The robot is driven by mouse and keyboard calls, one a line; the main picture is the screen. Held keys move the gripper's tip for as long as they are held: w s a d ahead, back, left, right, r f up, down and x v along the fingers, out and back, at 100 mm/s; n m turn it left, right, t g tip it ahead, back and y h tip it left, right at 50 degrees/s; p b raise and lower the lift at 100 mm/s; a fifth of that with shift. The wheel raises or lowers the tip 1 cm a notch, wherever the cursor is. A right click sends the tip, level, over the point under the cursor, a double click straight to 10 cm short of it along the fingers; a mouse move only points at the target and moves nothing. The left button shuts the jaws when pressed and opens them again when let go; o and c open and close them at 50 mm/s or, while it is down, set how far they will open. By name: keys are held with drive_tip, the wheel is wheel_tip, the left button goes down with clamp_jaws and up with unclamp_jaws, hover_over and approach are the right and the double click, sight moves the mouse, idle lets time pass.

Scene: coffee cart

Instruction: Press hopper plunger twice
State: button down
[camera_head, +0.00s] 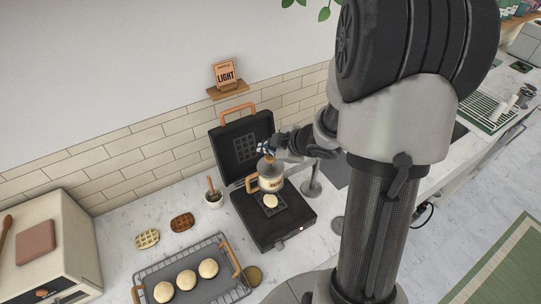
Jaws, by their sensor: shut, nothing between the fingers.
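A cream hopper (270,183) with a wooden handle is over the open black waffle iron (262,232). A tan plunger top (268,165) shows above the hopper. My gripper (266,152) is shut and empty, with its fingertips just above the plunger; whether they touch it I cannot tell. A small pale mound of batter (270,201) lies on the lower plate in front of the hopper. The iron's lid (243,148) stands upright behind. Part of the hopper's far side is hidden.
A wire rack with a tray (200,286) of several round pale buns stands at the front. Two waffles (147,239) and a small pot (213,199) with a wooden-handled tool are to the left. A metal stand (311,188) is close on the right. A cream appliance (45,250) stands far left.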

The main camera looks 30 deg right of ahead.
sight(269, 157)
drive_tip(key=shift+f+b, duration=0.6)
drive_tip(key=shift+f, duration=0.15)
idle(0.6)
drive_tip(key=shift+r, duration=0.1)
drive_tip(key=shift+r+p, duration=1.05)
drive_tip(key=shift+p, duration=0.15)
wheel_tip(269, 157, up, 5)
drive_tip(key=p, duration=0.5)
drive_tip(key=shift+r, duration=0.1)
drive_tip(key=shift+d, duration=0.1)
idle(0.3)
